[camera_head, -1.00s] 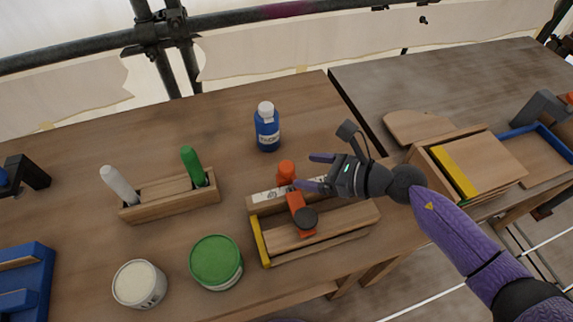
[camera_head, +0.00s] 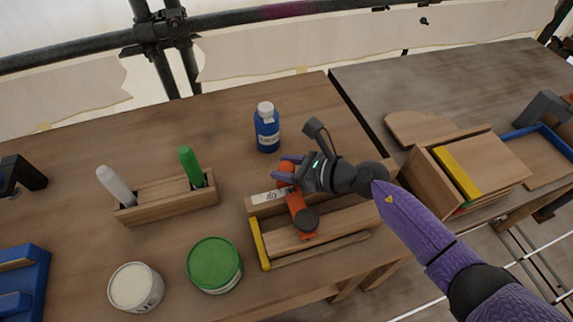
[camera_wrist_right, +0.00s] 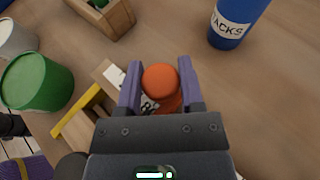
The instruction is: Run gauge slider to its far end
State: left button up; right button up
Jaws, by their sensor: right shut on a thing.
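The gauge is a wooden frame with a yellow end strip (camera_head: 260,244) at its left. A white label strip with numbers (camera_head: 268,197) runs along its back rail. The orange slider (camera_head: 300,212) sits across the frame, near the left part, with a dark round knob at its front. Its upright orange knob (camera_wrist_right: 160,79) stands between the purple fingers in the right wrist view. My right gripper (camera_head: 287,173) is shut on this knob, which it partly hides in the head view. My left gripper is not in view.
A blue bottle (camera_head: 266,128) stands behind the gauge. A green-lidded tin (camera_head: 214,263) and a white tin (camera_head: 136,286) stand to the left, below a wooden marker holder (camera_head: 168,202). A wooden box (camera_head: 430,180) is at the right. Table between bottle and holder is clear.

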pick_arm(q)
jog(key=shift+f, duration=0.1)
pick_arm(e)
jog(key=shift+d, duration=0.1)
grip_shut()
